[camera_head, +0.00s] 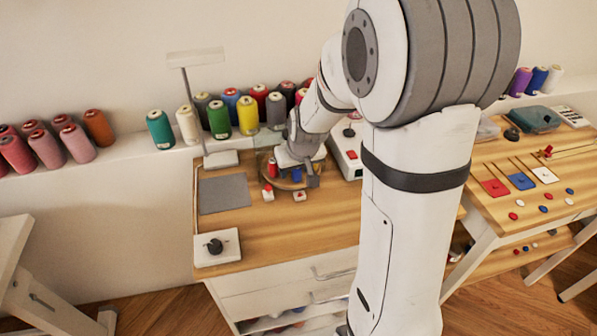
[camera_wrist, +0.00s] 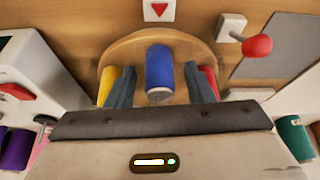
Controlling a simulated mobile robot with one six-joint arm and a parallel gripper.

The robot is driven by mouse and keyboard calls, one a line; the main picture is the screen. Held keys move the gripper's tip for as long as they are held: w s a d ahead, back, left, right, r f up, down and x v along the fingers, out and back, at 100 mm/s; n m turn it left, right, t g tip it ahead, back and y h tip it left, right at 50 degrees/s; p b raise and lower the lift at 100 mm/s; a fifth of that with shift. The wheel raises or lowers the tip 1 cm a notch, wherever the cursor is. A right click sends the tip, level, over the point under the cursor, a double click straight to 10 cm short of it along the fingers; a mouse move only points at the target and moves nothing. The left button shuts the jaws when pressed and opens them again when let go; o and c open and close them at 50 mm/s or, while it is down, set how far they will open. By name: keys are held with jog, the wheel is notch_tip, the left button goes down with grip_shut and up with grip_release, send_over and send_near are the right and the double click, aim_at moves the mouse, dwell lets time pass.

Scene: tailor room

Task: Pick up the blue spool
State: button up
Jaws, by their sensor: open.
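The blue spool (camera_wrist: 159,70) stands on a round wooden turntable (camera_wrist: 128,46) in the wrist view. My gripper (camera_wrist: 160,82) is open, with one finger on each side of the blue spool; whether either finger touches it I cannot tell. A yellow spool (camera_wrist: 108,82) is just outside the left finger and a red spool (camera_wrist: 209,80) just outside the right finger. In the head view the blue spool (camera_head: 297,175) shows partly behind my gripper (camera_head: 312,178), and the red spool (camera_head: 272,168) stands left of it.
A red-knobbed lever (camera_wrist: 254,44) and a grey mat (camera_head: 224,193) lie to one side. A white box with a red button (camera_head: 350,155) is close by. A lamp (camera_head: 196,58) and large thread cones stand behind.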

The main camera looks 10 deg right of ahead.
jog(key=shift+c, duration=0.3)
grip_shut()
jog(key=shift+r, duration=0.1)
